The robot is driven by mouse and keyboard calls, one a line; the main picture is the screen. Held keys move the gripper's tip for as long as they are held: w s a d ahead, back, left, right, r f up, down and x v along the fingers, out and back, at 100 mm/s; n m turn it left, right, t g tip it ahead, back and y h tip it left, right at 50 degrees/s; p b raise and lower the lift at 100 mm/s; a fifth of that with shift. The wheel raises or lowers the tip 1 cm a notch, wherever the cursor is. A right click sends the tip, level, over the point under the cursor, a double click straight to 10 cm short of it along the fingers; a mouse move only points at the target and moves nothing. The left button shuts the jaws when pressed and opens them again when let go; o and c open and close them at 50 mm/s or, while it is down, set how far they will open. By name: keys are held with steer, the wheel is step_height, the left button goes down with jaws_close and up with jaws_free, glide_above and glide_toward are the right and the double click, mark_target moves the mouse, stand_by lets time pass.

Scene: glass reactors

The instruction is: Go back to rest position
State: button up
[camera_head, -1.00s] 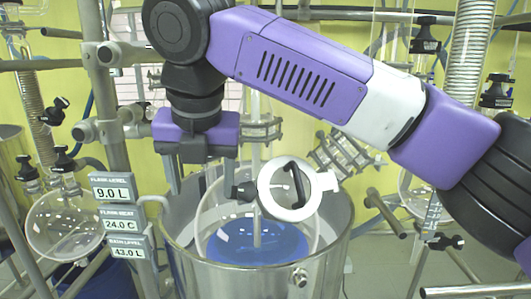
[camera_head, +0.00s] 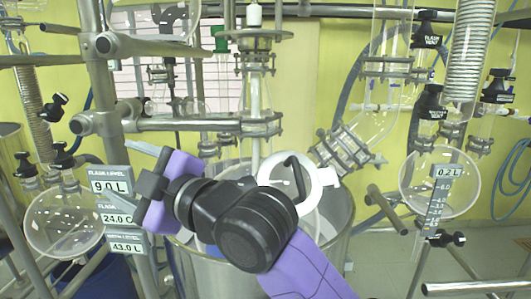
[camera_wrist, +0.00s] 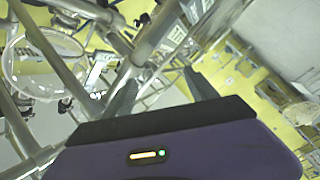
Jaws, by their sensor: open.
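My gripper (camera_head: 128,176) is at the left of the steel bath in the head view, with its purple body turned so the fingers point left towards the label plates. It is empty, and its two fingers stand apart in the wrist view (camera_wrist: 160,80). My arm crosses in front of the bath and hides part of it.
Label plates reading 9.0 L, 24.0 C and 43.0 L (camera_head: 118,216) stand close to the gripper. Metal rods and clamps (camera_head: 165,125) surround it. A round glass flask (camera_head: 62,225) is at the left; another flask (camera_head: 415,185) with a 0.2 L scale is at the right.

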steer(key=s+d+f+m+t+h+b, duration=0.1)
steer(key=s+d+f+m+t+h, duration=0.25)
steer(key=d+f+m, duration=0.45)
steer(key=s+d+f+m+t+h, duration=0.2)
steer(key=d+f+m+t+h, duration=0.25)
steer(key=d, duration=0.55)
steer(key=s+d+f+m+t+h+b, duration=0.1)
steer(key=s+d+f+m+t+h, duration=0.15)
steer(key=d+f+m+t, duration=0.45)
steer(key=s+d+f+m+g+h+b, duration=0.1)
steer(key=s+d+f, duration=0.4)
steer(key=s, duration=0.5)
steer(key=s+d+f+m+g+h+b, duration=0.1)
steer(key=s+d+f+g+h, duration=0.1)
steer(key=s+d+f+g, duration=0.3)
steer(key=s+d+f+m+g+h+b, duration=0.1)
steer(key=s+d+f, duration=0.6)
steer(key=s, duration=0.9)
step_height(320, 180, down, 3)
steer(key=shift+s+r+g+h, duration=0.15)
steer(key=shift+s+g+h, duration=0.05)
steer(key=shift+g+h, duration=0.8)
